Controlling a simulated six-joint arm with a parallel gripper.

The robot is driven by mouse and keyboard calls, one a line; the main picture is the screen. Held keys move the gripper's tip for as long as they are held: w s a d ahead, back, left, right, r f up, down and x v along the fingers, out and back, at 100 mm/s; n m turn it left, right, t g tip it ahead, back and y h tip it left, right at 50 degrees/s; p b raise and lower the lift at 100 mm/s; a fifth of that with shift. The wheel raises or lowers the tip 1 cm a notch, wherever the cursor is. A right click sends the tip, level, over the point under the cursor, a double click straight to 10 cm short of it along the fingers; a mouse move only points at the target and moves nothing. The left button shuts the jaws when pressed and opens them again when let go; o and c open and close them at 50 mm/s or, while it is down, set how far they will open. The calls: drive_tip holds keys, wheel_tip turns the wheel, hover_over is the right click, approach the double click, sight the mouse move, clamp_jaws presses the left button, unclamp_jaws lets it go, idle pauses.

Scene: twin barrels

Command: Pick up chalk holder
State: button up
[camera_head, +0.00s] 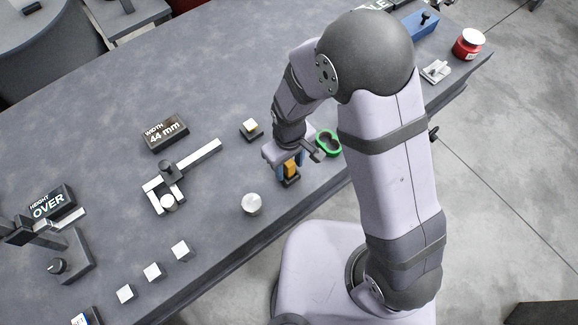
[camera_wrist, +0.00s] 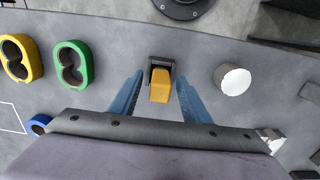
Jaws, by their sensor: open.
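An orange-yellow block with a dark stand or clip, which I take to be the chalk holder (camera_head: 290,169), is on the grey table near its front edge. In the wrist view the chalk holder (camera_wrist: 159,86) sits between my fingers, its dark part at the far end. My gripper (camera_head: 289,162) is open above it, with the two blue fingers of the gripper (camera_wrist: 158,82) on either side. Gaps show between each finger and the block. I cannot tell how far the fingertips are above the table.
A green two-holed ring (camera_head: 328,143) lies right of my gripper; a yellow one (camera_wrist: 20,58) shows in the wrist view. A white round piece (camera_head: 251,204) stands front left. A small block on a dark base (camera_head: 250,128) and a caliper-like gauge (camera_head: 180,180) lie further left.

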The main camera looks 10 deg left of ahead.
clamp_jaws()
drive_tip(key=shift+r, duration=0.1)
wheel_tip(320, 180, up, 10)
drive_tip(key=shift+f+b, duration=0.1)
drive_tip(key=shift+b, duration=0.4)
